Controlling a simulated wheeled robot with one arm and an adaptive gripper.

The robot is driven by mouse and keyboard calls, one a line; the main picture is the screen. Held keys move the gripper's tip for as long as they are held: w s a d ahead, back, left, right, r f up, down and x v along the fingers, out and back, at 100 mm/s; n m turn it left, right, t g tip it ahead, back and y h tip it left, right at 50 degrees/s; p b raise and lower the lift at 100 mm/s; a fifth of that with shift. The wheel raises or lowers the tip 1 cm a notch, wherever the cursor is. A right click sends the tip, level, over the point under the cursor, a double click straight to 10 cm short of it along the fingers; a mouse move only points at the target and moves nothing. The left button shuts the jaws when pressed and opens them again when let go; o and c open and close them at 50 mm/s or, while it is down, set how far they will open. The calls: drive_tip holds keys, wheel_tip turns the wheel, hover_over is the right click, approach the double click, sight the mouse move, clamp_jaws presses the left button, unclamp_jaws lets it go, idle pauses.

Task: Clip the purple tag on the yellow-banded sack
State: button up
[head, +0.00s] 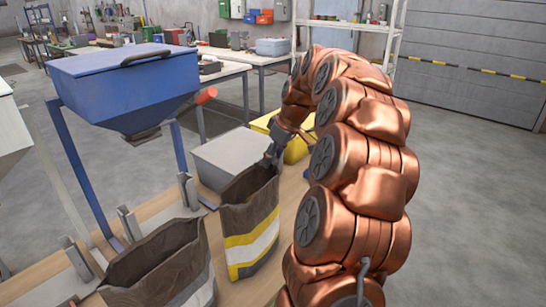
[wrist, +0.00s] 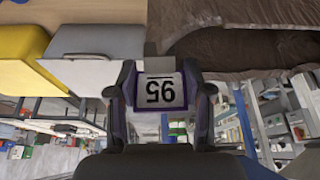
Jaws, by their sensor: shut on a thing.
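The yellow-banded sack (head: 252,240) stands open-topped on the wooden bench, with a yellow and a white band on its dark body. My gripper (head: 272,155) is at the far right corner of its rim. In the wrist view my gripper (wrist: 161,95) is shut on the purple tag (wrist: 160,91), whose white label reads 95 upside down. Purple shows at the label's edges, and a grey block sits at its far end. The brown sack wall (wrist: 240,50) is close beside that block; I cannot tell whether they touch.
A second open sack (head: 165,268) stands to the left front. A blue hopper (head: 125,85) on legs rises behind it. A grey box (head: 225,158) and a yellow bin (head: 296,150) lie behind the yellow-banded sack. Metal brackets (head: 188,190) line the bench's left side.

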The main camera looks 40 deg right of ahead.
drive_tip(key=shift+f, duration=0.25)
drive_tip(key=shift+s+f, duration=0.1)
drive_tip(key=shift+f, duration=0.1)
clamp_jaws()
drive_tip(key=o, duration=0.7)
unclamp_jaws()
drive_tip(key=o, duration=0.5)
drive_tip(key=shift+r, duration=0.1)
drive_tip(key=shift+r, duration=0.1)
drive_tip(key=v, duration=1.2)
